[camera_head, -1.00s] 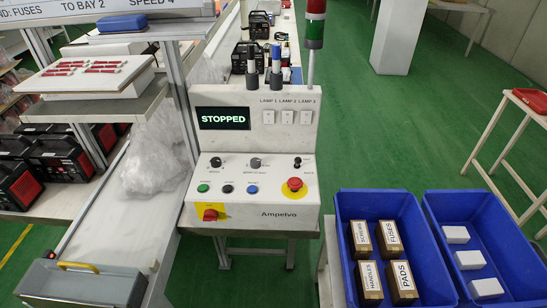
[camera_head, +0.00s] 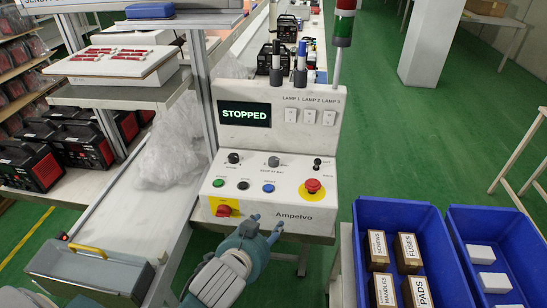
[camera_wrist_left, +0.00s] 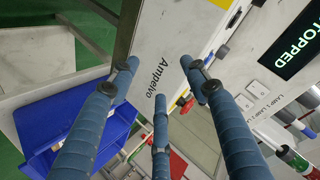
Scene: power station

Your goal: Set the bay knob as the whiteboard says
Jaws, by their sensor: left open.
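The control panel (camera_head: 270,200) has a grey middle knob (camera_head: 274,161), with small print below that seems to read "stop at bay". A black knob (camera_head: 233,157) is to its left and a black switch (camera_head: 317,162) to its right. The knob's setting is too small to tell. The whiteboard (camera_head: 60,4) shows only a cropped strip of lettering at the top left. My left gripper (camera_head: 258,226) is open and empty in front of the panel's lower edge, below the knob. In the left wrist view its spread fingers (camera_wrist_left: 160,76) are near the "Ampelvo" lettering. My right gripper is out of view.
The display (camera_head: 245,114) reads "STOPPED". A red emergency button (camera_head: 313,186), a red switch on yellow (camera_head: 224,210) and several coloured buttons share the panel. Blue bins (camera_head: 352,235) stand at the right; a signal tower (camera_head: 343,30) rises behind.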

